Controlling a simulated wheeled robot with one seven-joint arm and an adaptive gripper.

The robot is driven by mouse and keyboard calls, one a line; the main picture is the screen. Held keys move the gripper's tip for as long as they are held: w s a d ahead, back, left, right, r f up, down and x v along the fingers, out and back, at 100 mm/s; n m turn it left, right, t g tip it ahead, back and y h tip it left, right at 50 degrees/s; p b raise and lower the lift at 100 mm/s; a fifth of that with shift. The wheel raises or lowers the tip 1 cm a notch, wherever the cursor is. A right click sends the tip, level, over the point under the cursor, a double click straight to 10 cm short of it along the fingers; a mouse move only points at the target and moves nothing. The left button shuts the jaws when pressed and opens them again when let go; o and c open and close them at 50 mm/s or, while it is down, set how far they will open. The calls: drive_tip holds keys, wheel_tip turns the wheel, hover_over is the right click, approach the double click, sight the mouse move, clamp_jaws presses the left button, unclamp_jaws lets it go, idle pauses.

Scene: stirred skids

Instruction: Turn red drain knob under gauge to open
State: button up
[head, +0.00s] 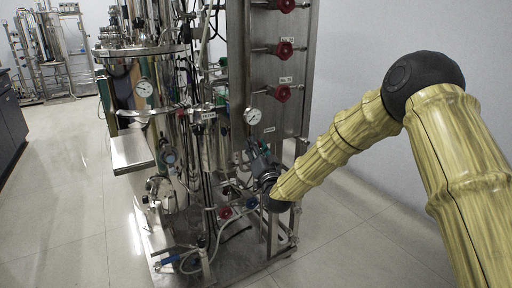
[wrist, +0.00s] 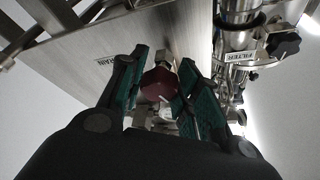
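The red drain knob (wrist: 158,84) shows in the wrist view, below a steel panel marked DRAIN. My gripper (wrist: 162,78) has its two green-padded fingers on either side of the knob. The fingers stand apart; the left one looks very near the knob's edge, and I cannot tell if it touches. In the head view my gripper (head: 254,150) is below the white round gauge (head: 251,116) on the steel panel. The knob is hidden there behind my gripper.
Several red knobs run up the steel panel (head: 262,80). A filter valve with a black knob (wrist: 282,44) is on the right in the wrist view. Steel vessels (head: 145,90) and hoses crowd the left. The floor (head: 345,235) at right is clear.

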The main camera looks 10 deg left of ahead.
drive_tip(key=shift+o, duration=1.2)
drive_tip(key=v, duration=1.2)
